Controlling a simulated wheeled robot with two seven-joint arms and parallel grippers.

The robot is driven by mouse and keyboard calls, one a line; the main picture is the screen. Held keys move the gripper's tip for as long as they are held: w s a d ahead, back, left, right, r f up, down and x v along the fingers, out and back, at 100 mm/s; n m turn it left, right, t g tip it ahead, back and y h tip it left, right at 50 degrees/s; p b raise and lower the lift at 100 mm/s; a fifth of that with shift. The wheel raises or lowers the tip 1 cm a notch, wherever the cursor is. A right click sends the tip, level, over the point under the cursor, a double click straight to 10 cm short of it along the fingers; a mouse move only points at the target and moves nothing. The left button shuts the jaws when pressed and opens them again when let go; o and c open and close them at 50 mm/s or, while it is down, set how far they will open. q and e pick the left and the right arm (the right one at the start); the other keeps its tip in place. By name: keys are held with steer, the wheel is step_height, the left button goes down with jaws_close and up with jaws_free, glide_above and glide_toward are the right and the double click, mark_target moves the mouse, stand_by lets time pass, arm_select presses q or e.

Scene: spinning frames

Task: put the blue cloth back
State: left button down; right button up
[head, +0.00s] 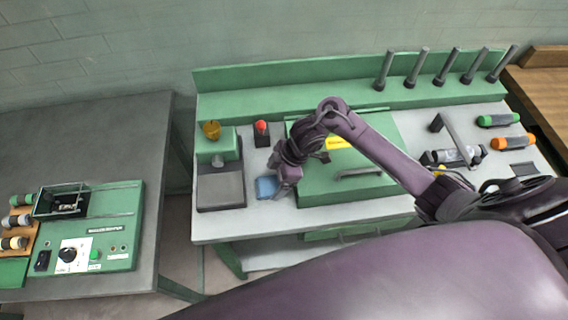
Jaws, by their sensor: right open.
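The blue cloth (266,187) is a small flat blue square on the light top of the green workbench. It lies between a grey-and-green device on its left and a large green box on its right. My right gripper (281,186) is at the cloth's right edge, pointing down, and hides part of that side. Its jaws are open, and I cannot tell whether they touch the cloth. My left gripper is not in view.
The grey-and-green device (221,185), a red-topped switch (262,133) and the green box (310,190) surround the spot. Grey posts (416,68) stand along the back ledge. Green (497,120) and orange (513,143) bobbins lie at right. A grey table (100,130) stands left, across a gap.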

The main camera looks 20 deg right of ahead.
steer(key=v, duration=0.9)
